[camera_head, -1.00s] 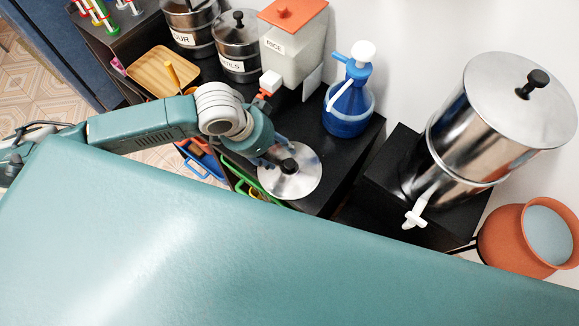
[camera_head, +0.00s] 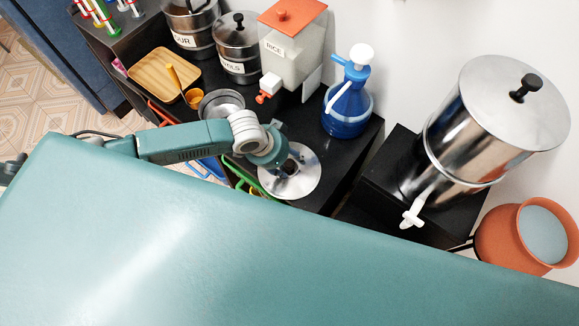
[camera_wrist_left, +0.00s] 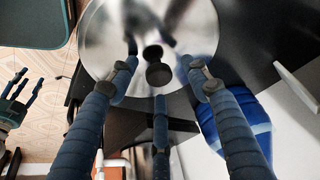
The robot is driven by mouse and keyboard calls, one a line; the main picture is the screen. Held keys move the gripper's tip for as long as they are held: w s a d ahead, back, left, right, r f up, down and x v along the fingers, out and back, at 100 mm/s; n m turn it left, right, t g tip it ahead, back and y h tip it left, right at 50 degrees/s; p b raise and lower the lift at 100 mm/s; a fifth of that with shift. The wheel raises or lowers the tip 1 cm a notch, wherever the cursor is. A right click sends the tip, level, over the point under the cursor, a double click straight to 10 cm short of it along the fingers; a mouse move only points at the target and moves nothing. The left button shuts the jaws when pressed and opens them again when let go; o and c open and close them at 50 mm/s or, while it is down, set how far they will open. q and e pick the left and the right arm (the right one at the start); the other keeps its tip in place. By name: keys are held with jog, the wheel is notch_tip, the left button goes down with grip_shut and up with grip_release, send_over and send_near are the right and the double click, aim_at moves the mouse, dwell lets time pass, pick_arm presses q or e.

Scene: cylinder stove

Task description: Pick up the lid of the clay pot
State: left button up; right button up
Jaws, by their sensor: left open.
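A round silver lid (camera_head: 306,182) with a black knob lies flat on the dark counter in the head view. The lid also fills the upper middle of the left wrist view (camera_wrist_left: 105,50). My left gripper (camera_head: 283,163) is over the lid at its knob. In the wrist view its three blue fingers (camera_wrist_left: 158,68) are spread around the black knob (camera_wrist_left: 158,72), with gaps left between them and it. The orange clay pot (camera_head: 507,232) stands at the far right, its round mouth showing a grey-blue surface. My right gripper (camera_wrist_left: 18,95) shows small at the wrist view's left edge, fingers apart.
A blue pump bottle (camera_head: 347,108) stands right behind the lid, with a rice dispenser (camera_head: 290,52) further back. A metal bowl (camera_head: 221,104) and a wooden tray (camera_head: 160,74) lie to the left. A large steel water dispenser (camera_head: 465,150) stands to the right.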

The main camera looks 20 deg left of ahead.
pick_arm(q)
jog(key=shift+c, duration=0.2)
grip_shut()
jog(key=shift+r, duration=0.2)
